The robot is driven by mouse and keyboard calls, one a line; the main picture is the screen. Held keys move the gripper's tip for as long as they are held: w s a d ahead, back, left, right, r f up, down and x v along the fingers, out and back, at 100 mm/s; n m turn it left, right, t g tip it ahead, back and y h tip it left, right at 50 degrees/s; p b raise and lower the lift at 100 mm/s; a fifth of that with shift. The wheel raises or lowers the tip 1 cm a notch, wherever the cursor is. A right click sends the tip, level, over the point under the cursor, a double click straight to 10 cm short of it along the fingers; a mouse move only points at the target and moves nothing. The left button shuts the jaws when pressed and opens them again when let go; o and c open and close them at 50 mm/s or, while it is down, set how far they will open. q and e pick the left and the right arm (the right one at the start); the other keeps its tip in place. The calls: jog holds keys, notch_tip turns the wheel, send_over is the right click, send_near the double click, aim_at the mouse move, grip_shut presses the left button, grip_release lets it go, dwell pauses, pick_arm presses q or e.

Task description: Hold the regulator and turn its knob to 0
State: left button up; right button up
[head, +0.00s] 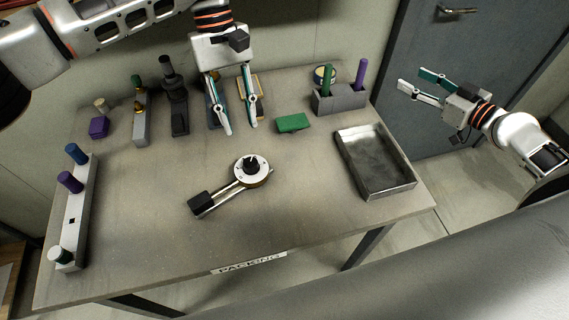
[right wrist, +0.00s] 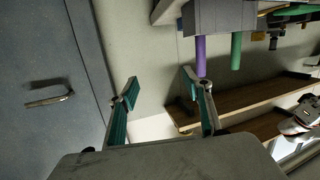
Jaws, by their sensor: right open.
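The regulator (head: 238,186) lies on the table's middle. It has a round pale dial face with a black knob (head: 251,163) on top, and two rods lead to a black block at lower left. The dial marks are too small to read, so I cannot tell the knob's setting. My left gripper (head: 239,128) points down above the table behind the regulator, open and empty, apart from it. My right gripper (head: 411,79) is off the table's right side near the door, open and empty. It also shows in the right wrist view (right wrist: 159,84).
A metal tray (head: 406,187) stands at the right, a green block (head: 293,123) behind the regulator. A grey holder (head: 341,99) has green and purple rods. A rack (head: 76,225) with coloured caps stands at left. Several fittings line the back. The table front is clear.

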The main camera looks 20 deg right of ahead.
jog(key=a+r+n+t+y, duration=0.3)
jog(key=a+r+n+y, duration=0.15)
jog(key=a+r, duration=1.2)
jog(key=n+h, duration=0.5)
jog(key=n, duration=2.6)
send_over(252, 164)
jog(key=d, duration=0.4)
notch_tip(252, 164, down, 10)
jog(key=a+f+g, duration=0.1)
jog(key=f+g, duration=0.1)
jog(key=f, duration=0.1)
jog(key=s+a+f+g, duration=0.1)
jog(key=f, duration=0.3)
jog(key=a+f+g+y, duration=0.1)
jog(key=f+g, duration=0.1)
jog(key=f, duration=0.1)
jog(key=shift+s+f+n+g, duration=0.25)
jog(key=shift+s+f+g, duration=0.05)
jog(key=shift+s+f, duration=0.05)
jog(key=shift+s+a+f, duration=0.1)
jog(key=shift+f, duration=0.25)
jog(key=shift+a+f, duration=0.1)
jog(key=shift+f, duration=0.1)
jog(key=x, duration=0.7)
jog(key=shift+w+a, duration=0.1)
jog(key=shift+w, duration=0.15)
